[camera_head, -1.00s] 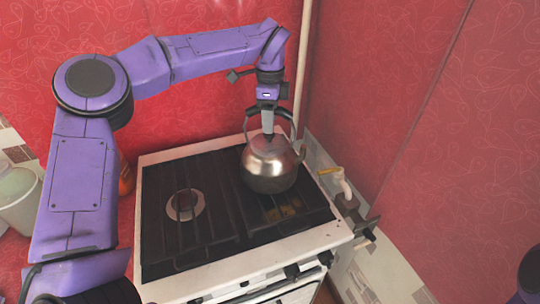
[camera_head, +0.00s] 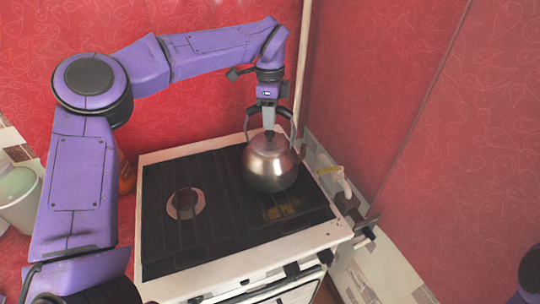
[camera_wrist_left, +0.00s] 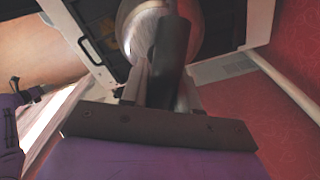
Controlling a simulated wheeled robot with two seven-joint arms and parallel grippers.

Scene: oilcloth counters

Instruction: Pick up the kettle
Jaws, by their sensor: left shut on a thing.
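The kettle (camera_head: 270,168) is a shiny round steel one with a dark handle. It stands upright at the back right of the stove (camera_head: 150,190); I cannot tell whether its base touches the grate. My left gripper (camera_head: 268,126) comes down from above and is shut on the kettle's handle. In the left wrist view the dark handle (camera_wrist_left: 172,58) lies between the fingers (camera_wrist_left: 160,85), with the kettle's steel body (camera_wrist_left: 138,18) beyond. My right gripper is not in view.
A red wall rises behind the stove and another at its right. An orange bottle (camera_head: 126,175) and a pale container (camera_head: 18,198) stand left of the stove. The stove's left half is clear.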

